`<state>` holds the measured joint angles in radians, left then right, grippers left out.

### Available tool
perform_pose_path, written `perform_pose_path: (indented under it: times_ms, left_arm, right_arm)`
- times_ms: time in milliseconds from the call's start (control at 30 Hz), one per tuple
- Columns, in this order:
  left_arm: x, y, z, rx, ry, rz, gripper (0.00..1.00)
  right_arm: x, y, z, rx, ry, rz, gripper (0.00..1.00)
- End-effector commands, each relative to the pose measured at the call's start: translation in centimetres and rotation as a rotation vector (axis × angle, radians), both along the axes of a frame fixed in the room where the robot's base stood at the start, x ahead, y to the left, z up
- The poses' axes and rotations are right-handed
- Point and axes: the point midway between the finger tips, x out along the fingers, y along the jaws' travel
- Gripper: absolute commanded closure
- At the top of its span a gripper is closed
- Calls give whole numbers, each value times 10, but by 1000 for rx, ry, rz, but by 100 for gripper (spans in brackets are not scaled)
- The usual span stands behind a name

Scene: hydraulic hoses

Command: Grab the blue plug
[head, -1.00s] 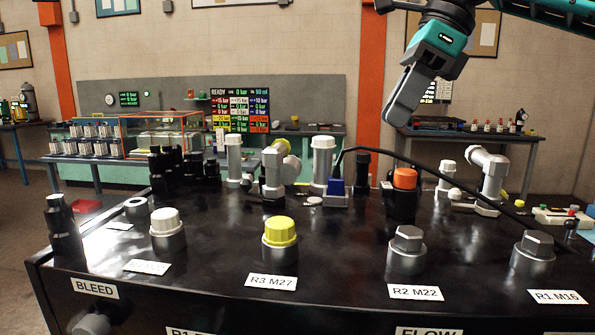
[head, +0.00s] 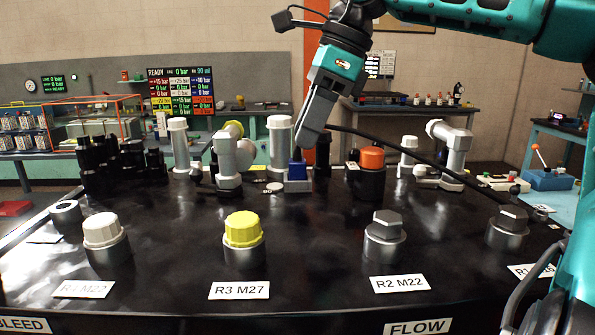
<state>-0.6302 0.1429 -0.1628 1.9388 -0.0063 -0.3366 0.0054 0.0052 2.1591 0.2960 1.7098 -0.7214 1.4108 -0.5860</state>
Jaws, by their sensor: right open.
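The blue plug (head: 297,169) stands upright on a small grey base on the black bench top, past the yellow cap. My right gripper (head: 306,143) comes down from above, and its fingertips are just over the blue plug in the picture. It is open, but I see it edge-on, so the gap between the fingers does not show. I cannot tell whether the fingers touch the plug; they hide part of its top. My left gripper is not in view.
A black hose (head: 415,160) runs right from behind the gripper. An orange-topped black fitting (head: 371,161) stands right of the plug, and grey pipe fittings (head: 228,160) stand to its left.

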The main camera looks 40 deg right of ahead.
Motion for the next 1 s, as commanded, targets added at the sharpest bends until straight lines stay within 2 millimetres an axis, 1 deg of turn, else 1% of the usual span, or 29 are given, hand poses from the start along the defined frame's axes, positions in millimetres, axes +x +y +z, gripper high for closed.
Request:
perform_pose_path:
  times_ms: [33, 100, 233, 333, 533, 933, 1000]
  left_arm:
    - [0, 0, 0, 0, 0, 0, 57]
    - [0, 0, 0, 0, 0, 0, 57]
    - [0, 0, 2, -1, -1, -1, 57]
    - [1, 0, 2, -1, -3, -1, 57]
    - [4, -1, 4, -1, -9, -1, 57]
    - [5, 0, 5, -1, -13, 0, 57]
    - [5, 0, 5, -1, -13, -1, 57]
  right_arm:
    - [1, 3, -9, 0, 5, 3, 60]
    - [4, 8, -19, 1, 6, 3, 60]
    - [8, 12, -32, 0, 3, 1, 60]
    - [9, 13, -36, 0, 2, 1, 60]
    - [10, 13, -36, 1, 1, 0, 61]
    - [9, 13, -36, 1, 1, 0, 99]
    - [9, 13, -36, 1, 1, 0, 100]
